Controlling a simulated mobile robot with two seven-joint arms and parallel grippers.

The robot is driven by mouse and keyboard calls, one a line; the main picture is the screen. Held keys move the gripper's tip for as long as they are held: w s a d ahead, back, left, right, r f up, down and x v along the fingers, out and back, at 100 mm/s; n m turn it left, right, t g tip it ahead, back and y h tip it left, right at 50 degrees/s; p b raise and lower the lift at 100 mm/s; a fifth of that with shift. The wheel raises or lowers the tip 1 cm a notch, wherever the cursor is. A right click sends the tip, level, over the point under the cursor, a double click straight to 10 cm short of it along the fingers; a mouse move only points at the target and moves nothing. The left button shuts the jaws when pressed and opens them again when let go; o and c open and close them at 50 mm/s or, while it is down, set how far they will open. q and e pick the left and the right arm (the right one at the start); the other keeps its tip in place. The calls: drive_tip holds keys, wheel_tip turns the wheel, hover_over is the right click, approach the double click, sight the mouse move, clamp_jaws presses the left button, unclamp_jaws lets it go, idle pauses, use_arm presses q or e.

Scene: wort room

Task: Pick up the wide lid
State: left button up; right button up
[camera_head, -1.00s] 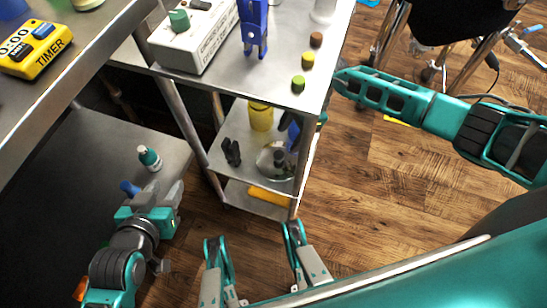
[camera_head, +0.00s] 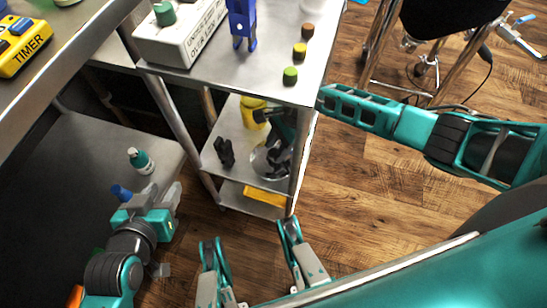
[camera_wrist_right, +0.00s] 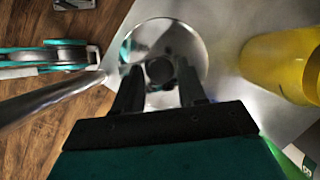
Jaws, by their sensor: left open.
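The wide lid (camera_head: 259,160) is a shiny round metal lid with a dark knob, lying on the middle shelf of the steel cart. It fills the upper middle of the right wrist view (camera_wrist_right: 185,40), with its knob (camera_wrist_right: 158,70) near the centre. My right gripper (camera_wrist_right: 160,78) is open over the lid, with its dark fingers on either side of the knob; I see no clear grip. In the head view the right gripper (camera_head: 277,150) is partly hidden by the cart's top and post. My left gripper (camera_head: 150,198) is open over the dark lower surface at left.
A yellow container (camera_head: 252,110) stands close by the lid and also shows in the wrist view (camera_wrist_right: 280,65). A black object (camera_head: 225,152) sits left of the lid. The cart's metal post (camera_wrist_right: 45,102) is close. A yellow item (camera_head: 265,196) lies on the lower shelf.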

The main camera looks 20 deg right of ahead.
clamp_jaws()
idle(0.6)
